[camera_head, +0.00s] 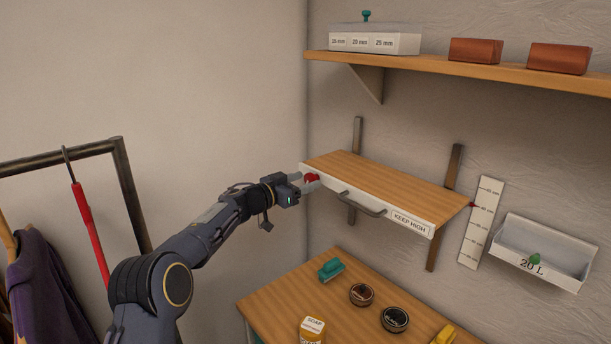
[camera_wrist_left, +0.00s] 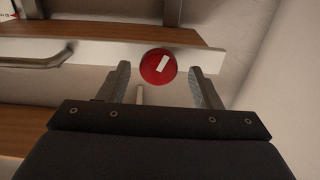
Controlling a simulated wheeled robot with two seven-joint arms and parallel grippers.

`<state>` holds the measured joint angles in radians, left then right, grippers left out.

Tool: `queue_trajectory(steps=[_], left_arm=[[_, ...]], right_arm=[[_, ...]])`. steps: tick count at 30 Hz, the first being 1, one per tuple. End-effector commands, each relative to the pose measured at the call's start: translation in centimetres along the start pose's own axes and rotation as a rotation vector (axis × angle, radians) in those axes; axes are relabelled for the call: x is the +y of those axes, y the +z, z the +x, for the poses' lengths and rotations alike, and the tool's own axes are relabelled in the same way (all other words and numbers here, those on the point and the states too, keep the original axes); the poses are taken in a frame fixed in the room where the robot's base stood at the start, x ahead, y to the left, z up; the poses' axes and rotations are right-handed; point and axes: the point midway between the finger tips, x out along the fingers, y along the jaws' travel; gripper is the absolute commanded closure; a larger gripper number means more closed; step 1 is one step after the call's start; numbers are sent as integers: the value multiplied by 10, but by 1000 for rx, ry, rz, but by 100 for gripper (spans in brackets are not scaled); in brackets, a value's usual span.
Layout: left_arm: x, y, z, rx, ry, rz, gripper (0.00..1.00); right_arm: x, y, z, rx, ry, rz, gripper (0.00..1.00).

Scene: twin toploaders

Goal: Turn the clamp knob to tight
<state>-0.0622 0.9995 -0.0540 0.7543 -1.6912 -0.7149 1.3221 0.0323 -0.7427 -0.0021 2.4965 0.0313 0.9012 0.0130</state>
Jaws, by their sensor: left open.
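The clamp knob is a round red knob (camera_head: 312,178) on the front left end of the white-edged wooden shelf board (camera_head: 385,181). In the left wrist view the red knob (camera_wrist_left: 158,67) carries a white bar mark, tilted from vertical. My left gripper (camera_head: 306,179) is at the knob, and in the wrist view its open fingers (camera_wrist_left: 163,82) stand on either side of it, with gaps showing. In the head view the fingers partly hide the knob. My right gripper is not in view.
The shelf board has a grey handle (camera_head: 361,204) and a "KEEP HIGH" label (camera_head: 409,222). Below is a wooden table (camera_head: 282,303) with a teal brush (camera_head: 331,270), round tins (camera_head: 395,319) and a soap bottle (camera_head: 312,329). A white trough (camera_head: 545,255) hangs right; a clothes rack (camera_head: 130,190) stands left.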

Motion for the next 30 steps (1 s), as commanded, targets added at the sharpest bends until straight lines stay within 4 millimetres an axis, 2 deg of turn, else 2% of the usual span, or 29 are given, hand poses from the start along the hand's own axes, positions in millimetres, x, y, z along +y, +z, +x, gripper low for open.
queue_trajectory(steps=[4, 13, 23, 30], left_arm=[[1, -1, 11, 1, 0, 0, 42], [0, 0, 13, 1, 0, -1, 42], [0, 0, 12, 1, 0, -1, 85], [0, 0, 12, 1, 0, 20, 85]], right_arm=[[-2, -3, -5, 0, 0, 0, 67], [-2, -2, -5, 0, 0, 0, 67], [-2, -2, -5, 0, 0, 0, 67], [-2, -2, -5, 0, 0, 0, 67]])
